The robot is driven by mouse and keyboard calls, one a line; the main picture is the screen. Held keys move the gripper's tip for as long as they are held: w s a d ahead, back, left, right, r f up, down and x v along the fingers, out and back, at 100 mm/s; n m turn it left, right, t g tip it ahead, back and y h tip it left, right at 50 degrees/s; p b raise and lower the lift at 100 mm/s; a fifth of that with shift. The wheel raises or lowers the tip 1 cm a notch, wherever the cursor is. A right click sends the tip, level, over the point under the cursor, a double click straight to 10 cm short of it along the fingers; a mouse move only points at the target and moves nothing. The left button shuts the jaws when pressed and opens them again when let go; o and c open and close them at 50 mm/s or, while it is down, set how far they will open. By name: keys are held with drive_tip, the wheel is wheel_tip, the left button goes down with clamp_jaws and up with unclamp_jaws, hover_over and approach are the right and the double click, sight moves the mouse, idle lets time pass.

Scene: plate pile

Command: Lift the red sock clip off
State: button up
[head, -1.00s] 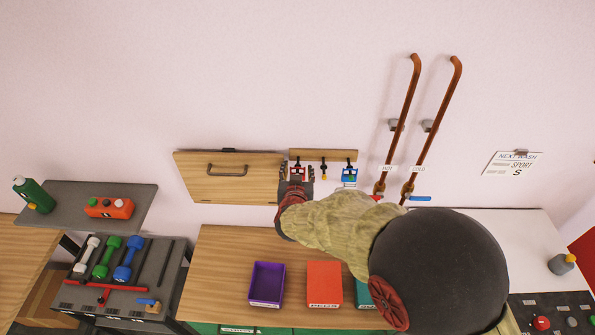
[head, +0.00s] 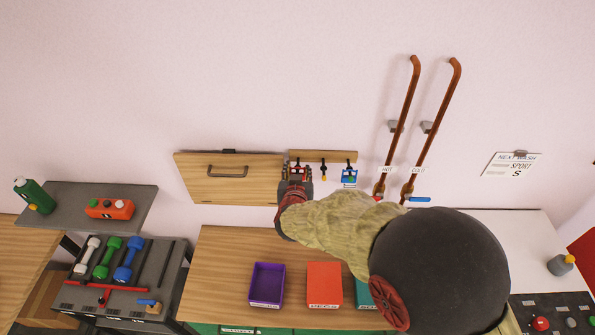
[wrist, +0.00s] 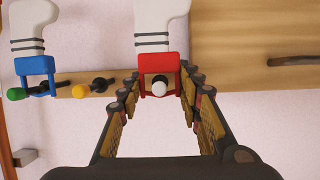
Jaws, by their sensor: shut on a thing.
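The red sock clip (wrist: 158,68) is in the wrist view, with a white sock (wrist: 155,22) attached to it. A peg with a white round end (wrist: 159,87) shows within the clip's lower frame, so the clip is still around the peg. My gripper (wrist: 160,92) has one finger on each side of the clip and is shut on it. In the head view my gripper (head: 297,174) is up at the left end of the wooden peg rail (head: 335,157) and mostly hides the clip.
A blue clip (wrist: 36,67) with another sock hangs on a green-ended peg nearby; a yellow-ended peg (wrist: 80,90) between them is bare. A wooden panel with a handle (head: 228,186) is left of the rail. Copper pipes (head: 407,110) rise to the right. Purple (head: 266,299) and orange (head: 324,270) bins stand below.

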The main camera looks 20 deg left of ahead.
drive_tip(key=shift+r, duration=0.1)
idle(0.3)
drive_tip(key=s+d+p, duration=0.1)
drive_tip(key=s, duration=0.5)
drive_tip(key=shift+s+d, duration=0.3)
drive_tip(key=shift+s, duration=0.1)
idle(0.7)
idle(0.3)
